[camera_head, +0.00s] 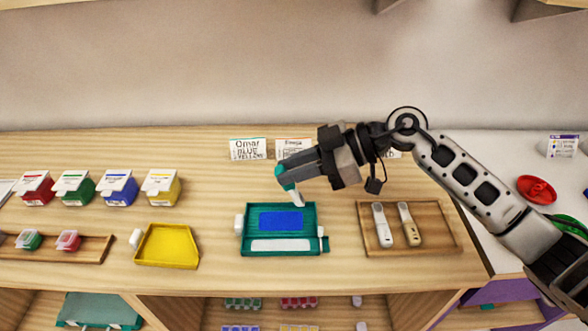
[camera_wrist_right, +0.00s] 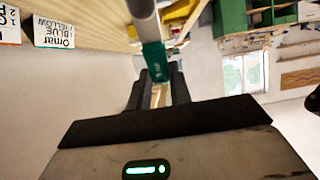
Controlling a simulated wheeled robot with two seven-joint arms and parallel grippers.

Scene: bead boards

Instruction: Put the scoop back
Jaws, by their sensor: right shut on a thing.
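My right gripper (camera_head: 285,174) is shut on the scoop (camera_head: 296,195), a tool with a teal upper part and a pale lower end. It hangs tilted in the air above the teal board's back edge. The right wrist view shows the teal part (camera_wrist_right: 155,60) between the fingers, with a grey shaft running up from it. A wooden tray (camera_head: 441,225) on the right holds two tools side by side, one pale (camera_head: 382,226) and one with a tan body (camera_head: 408,226). The tray's right part is empty. My left gripper is out of view.
The teal board (camera_head: 247,248) with a blue panel lies below the scoop. A yellow tray (camera_head: 167,248) is left of it. Several colored boxes and two name cards (camera_head: 247,149) stand behind. A red dish (camera_head: 537,188) is on the white surface at right.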

